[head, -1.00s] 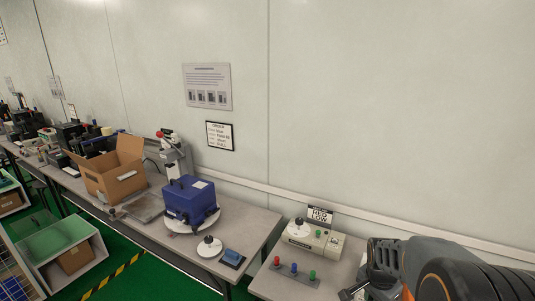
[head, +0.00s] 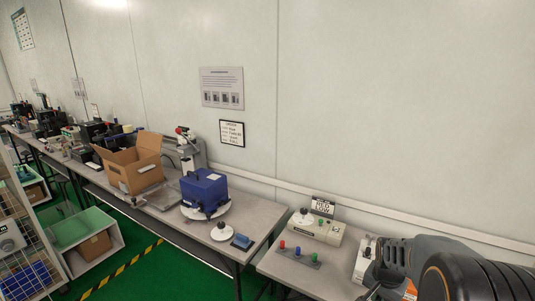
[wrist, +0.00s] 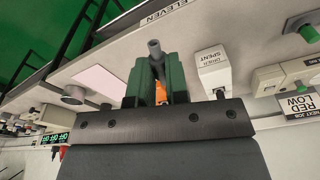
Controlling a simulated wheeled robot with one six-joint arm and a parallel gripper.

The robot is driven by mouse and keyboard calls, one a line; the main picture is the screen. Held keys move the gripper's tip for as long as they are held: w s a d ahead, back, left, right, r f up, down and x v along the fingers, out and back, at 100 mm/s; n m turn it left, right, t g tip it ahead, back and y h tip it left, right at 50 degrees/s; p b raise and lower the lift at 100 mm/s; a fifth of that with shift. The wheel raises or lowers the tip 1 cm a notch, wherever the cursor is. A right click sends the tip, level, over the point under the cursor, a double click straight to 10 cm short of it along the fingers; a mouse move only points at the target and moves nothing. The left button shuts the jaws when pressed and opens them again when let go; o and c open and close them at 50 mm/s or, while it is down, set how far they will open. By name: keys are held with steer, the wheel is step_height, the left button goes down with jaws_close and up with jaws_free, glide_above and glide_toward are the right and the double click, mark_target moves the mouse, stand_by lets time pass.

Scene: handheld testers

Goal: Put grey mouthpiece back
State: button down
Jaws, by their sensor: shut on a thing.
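In the wrist view my gripper (wrist: 157,72) has its green fingers shut on the grey mouthpiece (wrist: 154,48), a small grey tube that sticks out past the fingertips. A bit of orange shows between the fingers. In the head view my gripper (head: 376,288) is at the lower right, and the mouthpiece cannot be made out there. A grey rack (head: 297,260) on the near table holds a red mouthpiece (head: 282,244), a blue one (head: 298,251) and a green one (head: 314,258). The green one also shows in the wrist view (wrist: 306,30).
A pale tester (head: 325,232) with a "RED LOW" sign (head: 322,205) stands behind the rack. A white box (head: 363,262) sits close to my gripper; its label shows in the wrist view (wrist: 209,56). A blue case (head: 204,188) and an open carton (head: 131,163) stand further left.

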steer(key=w+a+f+n+y+p, duration=0.1)
steer(key=w+a+f+n, duration=0.2)
steer(key=a+f+n, duration=0.6)
steer(key=a+f, duration=0.4)
steer(key=f, duration=0.1)
steer(key=shift+w+a+p, duration=0.35)
steer(key=shift+a, duration=0.05)
steer(key=shift+a+f, duration=0.1)
steer(key=shift+a, duration=0.05)
